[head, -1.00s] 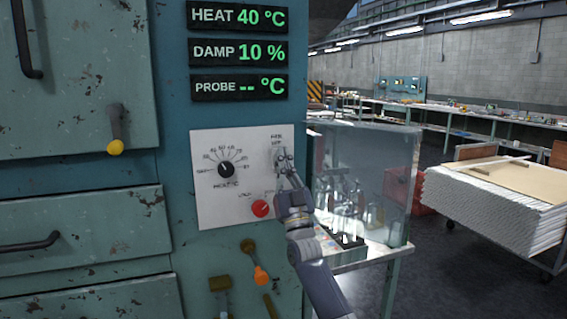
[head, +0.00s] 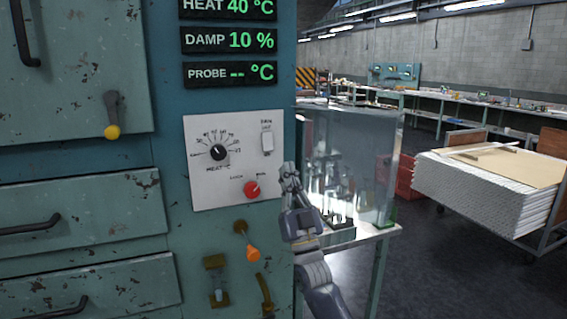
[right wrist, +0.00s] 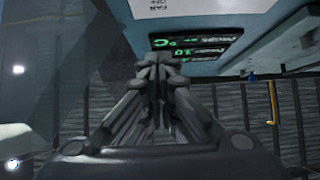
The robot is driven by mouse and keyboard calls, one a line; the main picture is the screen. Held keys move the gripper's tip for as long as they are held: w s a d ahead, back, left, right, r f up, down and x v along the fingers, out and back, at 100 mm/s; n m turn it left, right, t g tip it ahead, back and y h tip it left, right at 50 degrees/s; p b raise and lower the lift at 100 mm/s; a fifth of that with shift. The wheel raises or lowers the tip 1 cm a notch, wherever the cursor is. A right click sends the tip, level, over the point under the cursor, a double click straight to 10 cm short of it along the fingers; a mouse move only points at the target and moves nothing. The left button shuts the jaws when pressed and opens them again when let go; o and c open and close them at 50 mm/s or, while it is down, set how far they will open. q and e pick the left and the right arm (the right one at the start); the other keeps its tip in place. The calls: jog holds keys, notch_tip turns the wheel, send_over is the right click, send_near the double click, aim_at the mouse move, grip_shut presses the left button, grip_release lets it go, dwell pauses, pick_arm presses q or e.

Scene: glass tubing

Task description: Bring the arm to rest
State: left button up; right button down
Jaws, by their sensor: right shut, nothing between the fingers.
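My right gripper (head: 290,172) is shut and empty in the head view. It is in front of the lower right edge of the white control panel (head: 200,193), just right of the red knob (head: 251,189). The white switch (head: 267,144) at the panel's upper right is uncovered. In the right wrist view my right gripper (right wrist: 158,65) has its fingers together with nothing between them. My left gripper is not in view.
The teal cabinet (head: 160,225) carries a black dial (head: 218,152), an orange-ended lever (head: 252,253) and readouts. A glass-sided enclosure (head: 370,165) with glassware stands behind my right arm. A cart with stacked sheets (head: 480,190) stands at the right. Open floor lies between.

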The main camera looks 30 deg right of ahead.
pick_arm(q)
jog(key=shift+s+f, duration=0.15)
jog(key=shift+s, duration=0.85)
